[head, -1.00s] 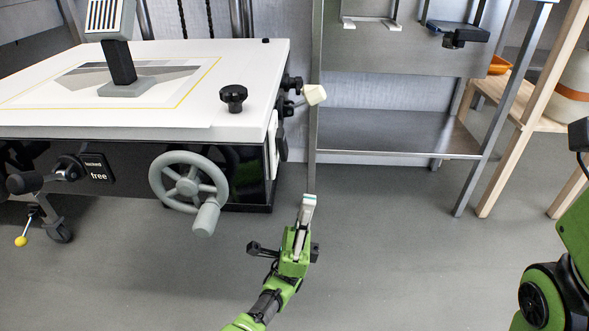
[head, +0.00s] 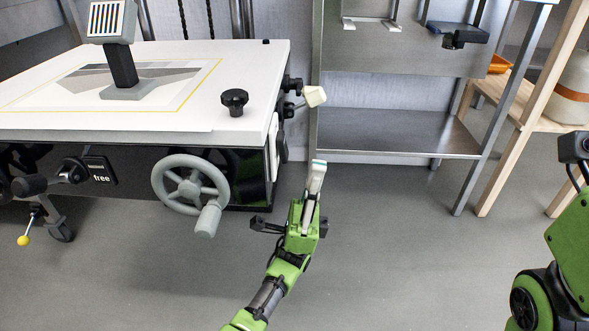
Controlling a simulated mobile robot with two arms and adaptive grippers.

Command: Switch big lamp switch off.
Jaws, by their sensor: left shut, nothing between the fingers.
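My left gripper (head: 317,168) is shut and empty, pointing up the picture, over the floor to the right of the enlarger table (head: 248,75). A lever with a cream block-shaped knob (head: 314,96) sticks out from the table's right side, above my fingertips in the picture and apart from them. Black knobs (head: 292,84) sit beside it on the same side. I cannot tell which of these, if any, is the big lamp switch. My right gripper is not in view; only part of my right arm shows at the right edge.
A grey handwheel (head: 190,186) is on the table's front, left of my gripper. A black knob (head: 234,102) stands on the white top. A metal shelf (head: 390,132) and a wooden rack (head: 530,90) stand at the right. The floor between is clear.

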